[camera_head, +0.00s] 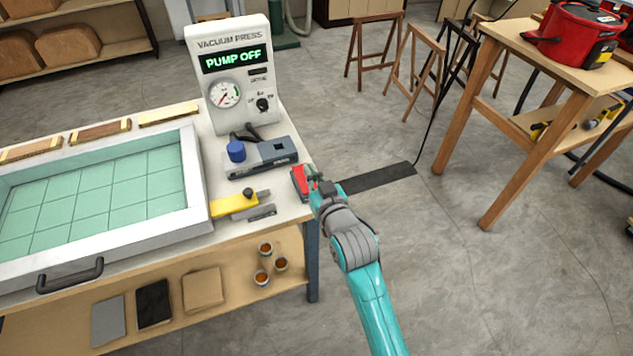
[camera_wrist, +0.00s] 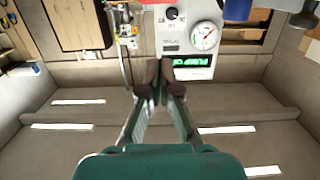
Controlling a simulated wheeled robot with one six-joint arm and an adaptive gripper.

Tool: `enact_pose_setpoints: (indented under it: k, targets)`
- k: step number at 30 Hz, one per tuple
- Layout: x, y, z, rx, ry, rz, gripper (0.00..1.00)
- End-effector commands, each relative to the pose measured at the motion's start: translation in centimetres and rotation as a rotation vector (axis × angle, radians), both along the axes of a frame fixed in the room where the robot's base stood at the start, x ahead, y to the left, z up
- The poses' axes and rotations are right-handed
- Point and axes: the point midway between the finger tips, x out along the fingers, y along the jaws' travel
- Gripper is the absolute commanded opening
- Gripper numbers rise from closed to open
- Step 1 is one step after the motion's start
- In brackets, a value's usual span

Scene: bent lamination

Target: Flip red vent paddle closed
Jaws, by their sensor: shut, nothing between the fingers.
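A red part (camera_head: 300,183) shows at the right edge of the workbench, right beside my gripper (camera_head: 311,174). It is small and partly covered by the gripper, so I cannot tell for sure that it is the vent paddle, or its position. I cannot tell whether the gripper touches it. In the wrist view my gripper (camera_wrist: 159,78) is shut and empty, its fingers pointing toward the panel. The white vacuum press panel (camera_head: 240,93) stands behind on the bench and reads PUMP OFF. It also shows upside down in the wrist view (camera_wrist: 184,45).
A grey device (camera_head: 275,152) with a blue knob (camera_head: 236,151) and a yellow tool (camera_head: 228,206) lie left of my gripper. The white-framed press bed (camera_head: 200,222) fills the bench's left. A wooden table (camera_head: 555,62) stands at right. Floor between is mostly open.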

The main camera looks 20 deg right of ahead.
Motion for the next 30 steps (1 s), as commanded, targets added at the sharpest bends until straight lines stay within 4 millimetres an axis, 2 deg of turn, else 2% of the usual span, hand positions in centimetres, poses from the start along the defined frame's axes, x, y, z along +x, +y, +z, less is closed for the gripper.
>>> enact_pose_setpoints:
  k: [3, 8, 12, 16, 30]
  targets:
    - [2.3, 0.0, -0.2, 0.000, -0.001, 0.000, 0.00]
    - [4.8, 0.0, -0.9, 0.000, 0.003, 0.000, 0.00]
    - [4.8, 0.0, -3.0, 0.000, 0.004, 0.000, 0.00]
    - [5.0, 0.0, -4.0, 0.000, 0.002, 0.000, 0.00]
    - [5.0, 0.0, -4.6, 0.000, 0.001, 0.000, 0.00]
